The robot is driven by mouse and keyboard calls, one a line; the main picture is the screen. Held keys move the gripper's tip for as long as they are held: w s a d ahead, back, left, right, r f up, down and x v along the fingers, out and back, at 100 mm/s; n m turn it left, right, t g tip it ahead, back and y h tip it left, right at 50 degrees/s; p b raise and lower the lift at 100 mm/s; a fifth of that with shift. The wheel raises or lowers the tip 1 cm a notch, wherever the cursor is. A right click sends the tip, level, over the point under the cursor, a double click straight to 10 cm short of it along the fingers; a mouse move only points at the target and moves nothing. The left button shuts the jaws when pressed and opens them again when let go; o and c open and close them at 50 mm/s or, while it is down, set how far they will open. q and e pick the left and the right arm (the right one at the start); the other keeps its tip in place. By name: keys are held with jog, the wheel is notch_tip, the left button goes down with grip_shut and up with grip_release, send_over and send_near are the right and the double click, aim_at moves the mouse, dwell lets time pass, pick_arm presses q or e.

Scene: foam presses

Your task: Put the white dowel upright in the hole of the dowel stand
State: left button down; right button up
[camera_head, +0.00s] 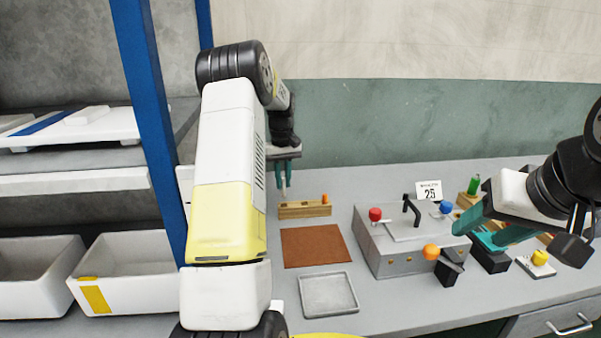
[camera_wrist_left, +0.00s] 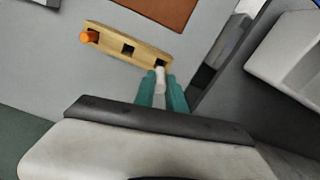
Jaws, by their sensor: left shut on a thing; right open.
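The dowel stand (camera_head: 305,210) is a light wooden block at the back of the table, and it shows whole in the left wrist view (camera_wrist_left: 112,41). An orange dowel (camera_wrist_left: 89,37) stands in one end hole; the middle hole (camera_wrist_left: 128,49) is empty. My left gripper (camera_head: 283,180) has its teal fingers shut on the white dowel (camera_wrist_left: 160,80). The dowel points down at the stand's other end, its tip beside that end hole in the wrist view; I cannot tell whether it touches. My right gripper (camera_head: 474,232) is open at the right, beside the grey press.
A brown mat (camera_head: 315,246) and a grey tray (camera_head: 328,294) lie in front of the stand. The grey press (camera_head: 395,245) with red, blue and orange knobs stands to the right. A blue post (camera_head: 155,130) and white bins (camera_head: 125,270) are at the left.

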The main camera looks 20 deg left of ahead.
pick_arm(q)
jog(key=shift+f, duration=1.1)
jog(key=shift+f, duration=2.35)
dwell(0.4)
jog(key=c, duration=1.3)
grip_release()
jog(key=shift+r, duration=3.9)
